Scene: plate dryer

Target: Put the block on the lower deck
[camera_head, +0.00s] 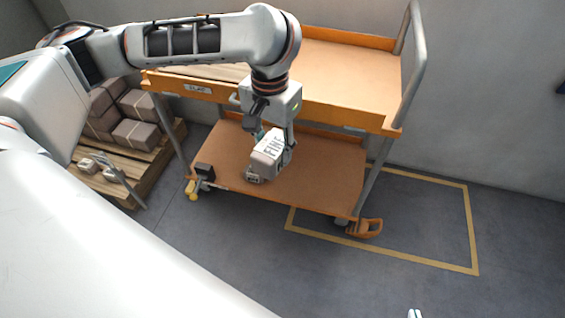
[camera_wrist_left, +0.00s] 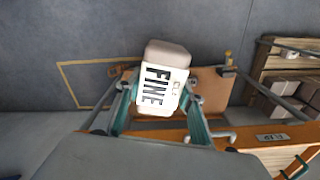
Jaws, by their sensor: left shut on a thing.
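The block (camera_head: 266,158), grey with a white label reading FINE, is between the fingers of my left gripper (camera_head: 274,143), which is shut on it. The block is tilted in the head view and appears over the orange-brown lower deck (camera_head: 325,172) of the cart. I cannot tell whether it touches the deck. The left wrist view shows the block (camera_wrist_left: 163,82) between both teal fingers, with part of the lower deck (camera_wrist_left: 210,90) behind it. A small pale tip at the bottom edge of the head view seems to be my right gripper (camera_head: 415,313); its state is hidden.
The cart's upper deck (camera_head: 350,68) overhangs the lower deck, with grey posts at the corners and a handle (camera_head: 412,65) at right. A pallet (camera_head: 155,165) with several brown boxes stands left. Yellow tape (camera_head: 470,225) marks clear floor at right.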

